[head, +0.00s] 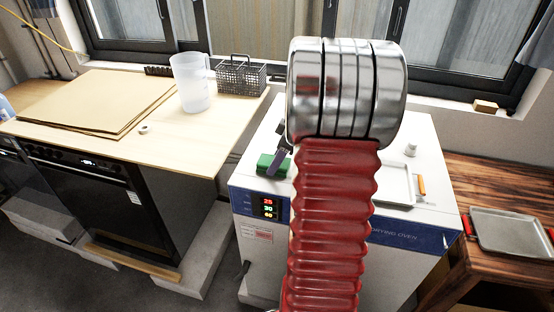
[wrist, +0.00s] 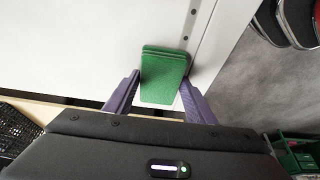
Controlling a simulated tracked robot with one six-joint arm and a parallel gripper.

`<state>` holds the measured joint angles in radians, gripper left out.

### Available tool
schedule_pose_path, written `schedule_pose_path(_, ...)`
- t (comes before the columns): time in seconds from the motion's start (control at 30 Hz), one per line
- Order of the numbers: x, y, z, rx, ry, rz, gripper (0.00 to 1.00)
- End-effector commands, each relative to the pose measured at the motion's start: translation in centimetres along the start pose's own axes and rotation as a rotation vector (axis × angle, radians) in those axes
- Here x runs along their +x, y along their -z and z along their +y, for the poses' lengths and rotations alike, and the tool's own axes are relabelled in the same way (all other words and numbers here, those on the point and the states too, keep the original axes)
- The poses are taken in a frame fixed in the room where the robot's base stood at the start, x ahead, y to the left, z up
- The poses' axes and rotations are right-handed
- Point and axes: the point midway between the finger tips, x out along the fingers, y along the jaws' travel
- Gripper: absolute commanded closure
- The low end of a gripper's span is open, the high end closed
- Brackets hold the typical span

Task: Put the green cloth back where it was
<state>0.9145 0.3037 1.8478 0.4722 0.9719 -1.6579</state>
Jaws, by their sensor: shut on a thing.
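The folded green cloth (head: 270,167) is at the left edge of the white drying oven's top (head: 262,150) in the head view. In the wrist view the green cloth (wrist: 165,78) lies between the two purple-grey fingers of my gripper (wrist: 160,84). The fingers are against its two sides, so my gripper is shut on it. In the head view my gripper (head: 280,161) is partly hidden behind my arm. I cannot tell whether the cloth touches the oven top or is held just above it.
A bench on the left holds brown sheets (head: 90,100), a plastic jug (head: 192,85) and a wire basket (head: 240,78). Another tray (head: 508,232) is on the wooden table.

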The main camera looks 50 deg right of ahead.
Motion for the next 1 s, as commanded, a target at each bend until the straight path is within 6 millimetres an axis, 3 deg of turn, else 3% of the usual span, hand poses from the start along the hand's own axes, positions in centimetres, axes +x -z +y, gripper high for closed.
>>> schedule_pose_path(0.23,0.1,-0.1,0.0,0.000,0.000,0.000,0.74)
schedule_pose_path(0.27,0.1,-0.1,0.0,0.000,0.000,0.000,0.49)
schedule_pose_path(0.5,0.1,-0.1,0.0,0.001,0.000,0.000,0.32)
schedule_pose_path(0.83,-0.2,0.0,0.0,0.000,-0.001,0.001,0.31)
schedule_pose_path(1.0,-1.6,0.0,0.1,0.000,-0.003,0.001,0.31)
